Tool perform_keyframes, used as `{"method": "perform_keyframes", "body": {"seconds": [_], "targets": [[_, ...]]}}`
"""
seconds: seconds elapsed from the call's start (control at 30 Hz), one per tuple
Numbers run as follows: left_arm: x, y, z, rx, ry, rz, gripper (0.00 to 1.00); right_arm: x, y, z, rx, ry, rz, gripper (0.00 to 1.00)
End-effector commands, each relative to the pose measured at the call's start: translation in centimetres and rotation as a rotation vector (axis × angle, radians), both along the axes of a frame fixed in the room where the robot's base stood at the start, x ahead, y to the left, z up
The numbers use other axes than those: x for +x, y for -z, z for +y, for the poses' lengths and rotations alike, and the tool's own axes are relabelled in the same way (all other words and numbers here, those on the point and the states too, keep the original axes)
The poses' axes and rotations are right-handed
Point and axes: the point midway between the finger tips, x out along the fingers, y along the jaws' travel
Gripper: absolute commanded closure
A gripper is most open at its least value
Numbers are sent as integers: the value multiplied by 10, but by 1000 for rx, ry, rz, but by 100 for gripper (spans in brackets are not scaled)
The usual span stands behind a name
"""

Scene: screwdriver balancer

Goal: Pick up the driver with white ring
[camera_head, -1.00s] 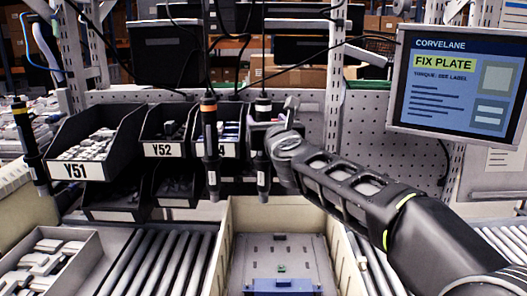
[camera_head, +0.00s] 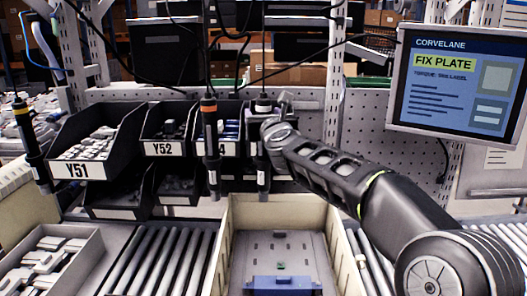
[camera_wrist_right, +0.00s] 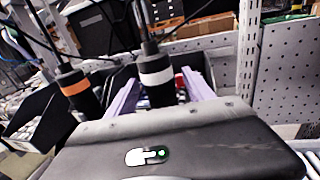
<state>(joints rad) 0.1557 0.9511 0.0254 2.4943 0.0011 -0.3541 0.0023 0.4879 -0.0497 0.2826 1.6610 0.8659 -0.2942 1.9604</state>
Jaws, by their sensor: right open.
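The driver with a white ring (camera_head: 262,172) hangs upright from a cable in the head view, its middle partly hidden by my right gripper (camera_head: 262,119). In the right wrist view, the same driver (camera_wrist_right: 156,80) stands between the two pale purple fingers of my right gripper (camera_wrist_right: 158,92). The fingers are open, one on each side of it; I cannot tell whether either touches it. A driver with an orange ring (camera_head: 210,135) hangs just to the left and also shows in the right wrist view (camera_wrist_right: 77,92). My left gripper is out of view.
A driver with a yellow ring (camera_head: 28,140) hangs at the far left. Black parts bins (camera_head: 97,148) stand behind the drivers. Below are a cream crate (camera_head: 226,245) with a grey plate, and roller conveyors (camera_head: 160,262). A screen (camera_head: 455,85) hangs at the right.

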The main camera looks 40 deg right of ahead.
Motion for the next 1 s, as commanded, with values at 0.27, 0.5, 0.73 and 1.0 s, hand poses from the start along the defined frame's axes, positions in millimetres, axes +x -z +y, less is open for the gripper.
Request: {"method": "perform_keyframes", "body": {"seconds": [0.27,0.5,0.73,1.0], "targets": [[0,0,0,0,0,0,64,0,0,0,0,0,0,56],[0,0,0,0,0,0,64,0,0,0,0,0,0,76],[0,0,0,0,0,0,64,0,0,0,0,0,0,95],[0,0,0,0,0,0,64,0,0,0,0,0,0,100]]}}
